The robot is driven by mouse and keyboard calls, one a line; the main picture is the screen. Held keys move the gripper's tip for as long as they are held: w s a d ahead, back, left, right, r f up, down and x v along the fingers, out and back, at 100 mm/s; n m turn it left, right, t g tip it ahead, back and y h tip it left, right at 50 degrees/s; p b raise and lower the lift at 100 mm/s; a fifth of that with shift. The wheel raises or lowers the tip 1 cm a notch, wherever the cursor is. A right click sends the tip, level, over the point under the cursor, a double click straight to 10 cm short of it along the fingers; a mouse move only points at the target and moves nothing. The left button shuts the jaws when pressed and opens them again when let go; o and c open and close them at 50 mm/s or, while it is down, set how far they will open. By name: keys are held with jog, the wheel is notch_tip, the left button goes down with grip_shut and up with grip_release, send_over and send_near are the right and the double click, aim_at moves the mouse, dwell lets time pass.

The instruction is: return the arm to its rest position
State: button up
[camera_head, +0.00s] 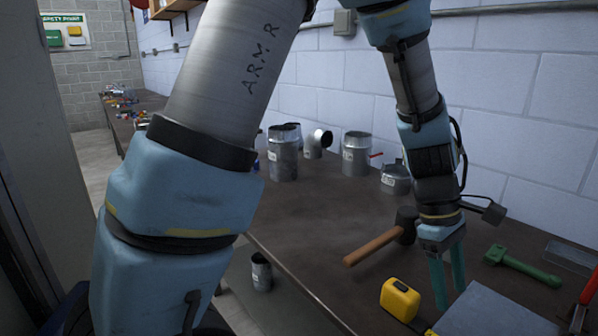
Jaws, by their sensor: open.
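My gripper (447,280) hangs at the right, pointing down over the dark workbench (310,240). Its two teal fingers are apart, with nothing seen between them. The fingertips are just behind a flat grey plate (495,312); whether they touch anything I cannot tell. My arm fills the left and top of the view and hides part of the bench.
A mallet (375,245), a yellow tape measure (400,299) and a green-handled tool (522,266) lie around the gripper. Several metal duct pieces (356,154) stand farther back by the wall. The bench middle is clear. One duct piece (261,271) sits below the bench edge.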

jog(key=w+a+r+m+t, duration=0.1)
jog(key=w+a+m+t, duration=0.2)
jog(key=w+a, duration=1)
jog(key=a+r+m+t+y, duration=0.1)
jog(key=a+m, duration=0.3)
jog(key=a, duration=1.9)
jog(key=shift+w+r+t+y, duration=0.2)
jog(key=shift+w+t+y, duration=0.2)
jog(key=shift+y, duration=0.2)
